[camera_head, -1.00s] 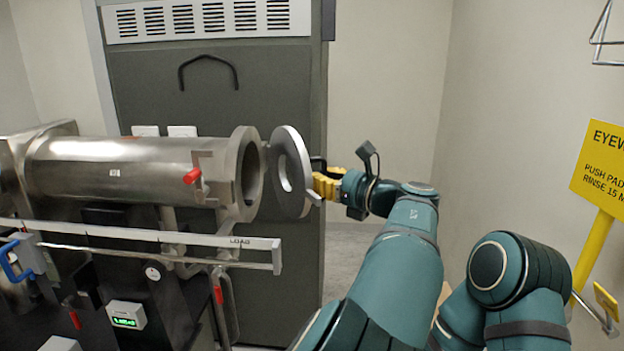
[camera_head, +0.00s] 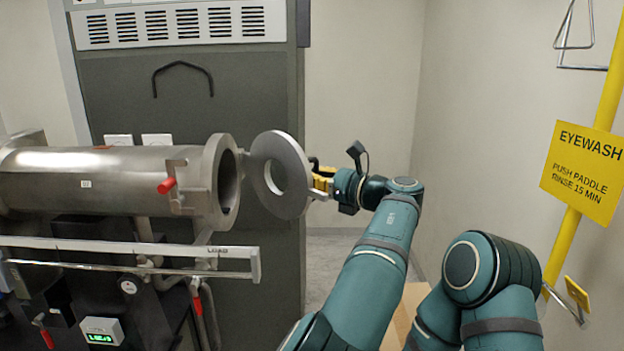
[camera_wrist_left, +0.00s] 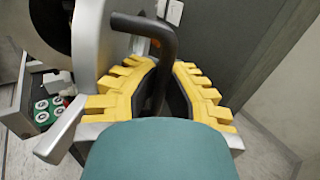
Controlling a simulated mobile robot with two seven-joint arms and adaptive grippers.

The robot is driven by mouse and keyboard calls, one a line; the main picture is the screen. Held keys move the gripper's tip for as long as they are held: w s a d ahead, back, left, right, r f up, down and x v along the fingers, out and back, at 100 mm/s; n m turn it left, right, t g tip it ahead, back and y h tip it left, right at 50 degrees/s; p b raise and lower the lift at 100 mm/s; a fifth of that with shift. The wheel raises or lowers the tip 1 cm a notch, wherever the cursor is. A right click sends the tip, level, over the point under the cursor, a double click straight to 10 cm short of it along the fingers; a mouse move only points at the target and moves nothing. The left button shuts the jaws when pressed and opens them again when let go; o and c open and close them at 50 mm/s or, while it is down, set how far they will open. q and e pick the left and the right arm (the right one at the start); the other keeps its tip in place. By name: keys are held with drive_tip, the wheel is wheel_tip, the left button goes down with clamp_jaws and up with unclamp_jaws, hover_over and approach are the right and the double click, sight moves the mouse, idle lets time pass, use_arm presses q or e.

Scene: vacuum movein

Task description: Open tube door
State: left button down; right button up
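The steel tube (camera_head: 85,185) lies horizontal at the left in the head view, with its flanged mouth (camera_head: 226,180) facing right. The tube door (camera_head: 289,168), a round grey disc with a hole, stands swung open on the right of the mouth, apart from it except at a hinge. In the left wrist view the bent black handle (camera_wrist_left: 150,28) passes between the yellow fingers. My left gripper (camera_wrist_left: 172,82) appears closed around it; it also shows in the head view (camera_head: 322,183), right beside the door. My right gripper is out of view; only its folded arm shows.
A red-tipped latch (camera_head: 167,186) sits beside the tube mouth. A rail (camera_head: 130,249) marked LOAD runs below the tube. A dark grey cabinet (camera_head: 180,110) stands behind. A yellow eyewash sign (camera_head: 585,170) and post stand at the right. Floor behind my left arm looks clear.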

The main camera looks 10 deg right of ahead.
use_arm(q)
drive_tip(key=shift+s+d+f, duration=0.1)
drive_tip(key=shift+d+f, duration=0.1)
drive_tip(key=c, duration=1.1)
unclamp_jaws()
drive_tip(key=shift+c, duration=0.2)
drive_tip(key=shift+o, duration=0.6)
drive_tip(key=shift+d+r, duration=0.1)
drive_tip(key=shift+d, duration=0.1)
drive_tip(key=shift+a, duration=0.25)
drive_tip(key=shift+s+r, duration=0.1)
